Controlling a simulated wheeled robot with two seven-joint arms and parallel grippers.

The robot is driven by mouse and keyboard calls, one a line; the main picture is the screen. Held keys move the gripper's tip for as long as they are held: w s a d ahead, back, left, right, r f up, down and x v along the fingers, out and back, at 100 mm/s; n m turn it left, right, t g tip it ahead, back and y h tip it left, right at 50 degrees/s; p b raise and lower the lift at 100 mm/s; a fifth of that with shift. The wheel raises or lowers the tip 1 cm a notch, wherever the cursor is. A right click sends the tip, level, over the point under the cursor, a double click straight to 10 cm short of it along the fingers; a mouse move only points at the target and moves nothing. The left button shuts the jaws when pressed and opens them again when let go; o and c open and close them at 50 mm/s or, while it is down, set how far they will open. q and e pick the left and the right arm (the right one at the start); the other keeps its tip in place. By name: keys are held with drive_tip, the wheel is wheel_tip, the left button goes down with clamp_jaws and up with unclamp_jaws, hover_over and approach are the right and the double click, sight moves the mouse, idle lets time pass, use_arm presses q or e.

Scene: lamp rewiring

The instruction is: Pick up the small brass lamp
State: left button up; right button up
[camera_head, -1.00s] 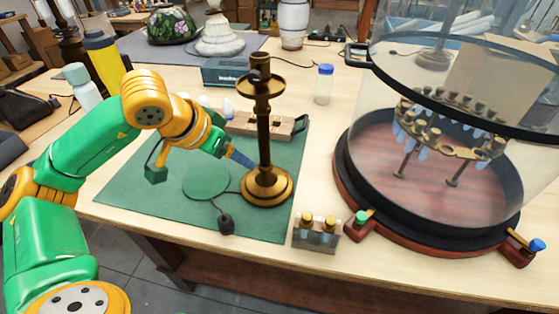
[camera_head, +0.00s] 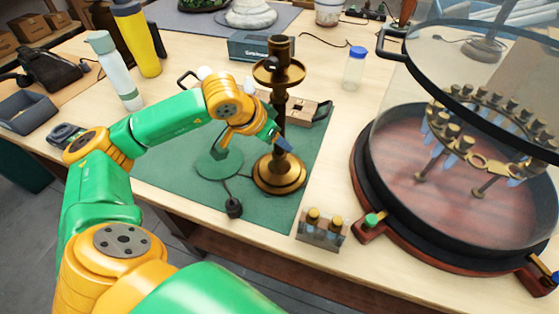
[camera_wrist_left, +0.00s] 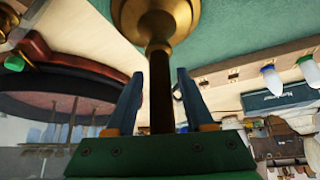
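The small brass lamp (camera_head: 279,175) stands upright on the green mat (camera_head: 310,160), with a round base, thin stem and wide cup. In the left wrist view its base (camera_wrist_left: 157,15) is at the top and its dark stem (camera_wrist_left: 160,95) runs down the middle. My left gripper (camera_head: 281,142) is at the lower stem, just above the base. Its blue fingers (camera_wrist_left: 159,100) are open, one on each side of the stem, with a gap showing on both sides. My right gripper is not in view.
A glass-walled round case (camera_head: 480,190) stands close on the right. A small block with brass-topped vials (camera_head: 322,229) is at the front. A wooden block (camera_head: 305,108) and a dark box (camera_head: 262,47) are behind the lamp. Bottles (camera_head: 137,38) stand back left.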

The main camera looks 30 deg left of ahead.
use_arm(q)
drive_tip(key=shift+s, duration=0.1)
drive_tip(key=c, duration=0.7)
drive_tip(key=shift+r, duration=0.1)
idle(0.7)
